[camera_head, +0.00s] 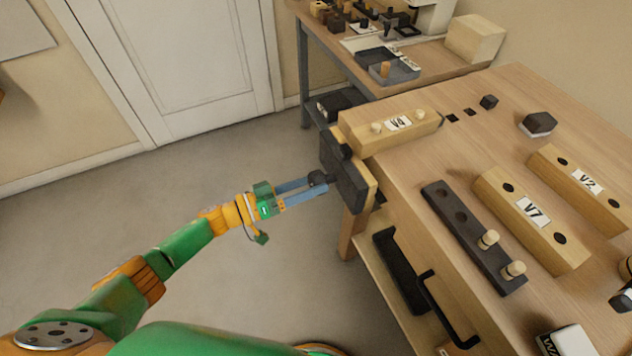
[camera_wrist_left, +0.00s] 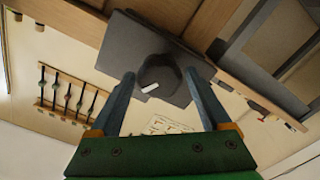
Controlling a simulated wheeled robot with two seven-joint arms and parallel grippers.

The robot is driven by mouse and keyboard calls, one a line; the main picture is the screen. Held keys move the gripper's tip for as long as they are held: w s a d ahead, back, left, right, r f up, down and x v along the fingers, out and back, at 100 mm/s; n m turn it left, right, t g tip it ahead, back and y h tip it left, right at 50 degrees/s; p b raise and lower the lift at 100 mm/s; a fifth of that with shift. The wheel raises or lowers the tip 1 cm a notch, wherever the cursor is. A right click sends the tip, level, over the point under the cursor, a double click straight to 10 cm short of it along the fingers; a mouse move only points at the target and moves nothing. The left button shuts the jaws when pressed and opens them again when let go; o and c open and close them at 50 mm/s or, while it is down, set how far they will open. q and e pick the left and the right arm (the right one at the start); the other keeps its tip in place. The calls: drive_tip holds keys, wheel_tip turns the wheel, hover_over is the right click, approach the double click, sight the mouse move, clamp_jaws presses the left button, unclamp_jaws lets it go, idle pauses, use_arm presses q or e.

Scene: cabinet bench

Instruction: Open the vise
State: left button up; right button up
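The vise (camera_head: 347,172) is mounted on the left edge of the wooden bench, with a dark, flat front jaw and a dark round hub (camera_head: 318,179) on its outer face. In the left wrist view the hub (camera_wrist_left: 158,76) shows a small white mark. My left gripper (camera_head: 322,187) points at the hub from the left, with its two blue fingers apart. In the left wrist view the fingertips lie to either side of the hub, with small gaps visible; whether they reach around it is unclear. My right gripper is out of view.
A labelled wooden block (camera_head: 398,125) with pegs lies behind the vise. Blocks V7 (camera_head: 520,222) and V2 (camera_head: 575,182) and a dark peg strip (camera_head: 468,240) lie on the bench (camera_head: 430,170). Black handles (camera_head: 445,312) show below its edge. The floor at left is clear.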

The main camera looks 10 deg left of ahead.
use_arm(q)
drive_tip(key=shift+o, duration=0.2)
drive_tip(key=shift+a, duration=0.1)
drive_tip(key=shift+s+a, duration=0.2)
drive_tip(key=shift+a, duration=0.1)
drive_tip(key=p+v, duration=0.1)
drive_tip(key=v, duration=0.5)
drive_tip(key=shift+s, duration=0.1)
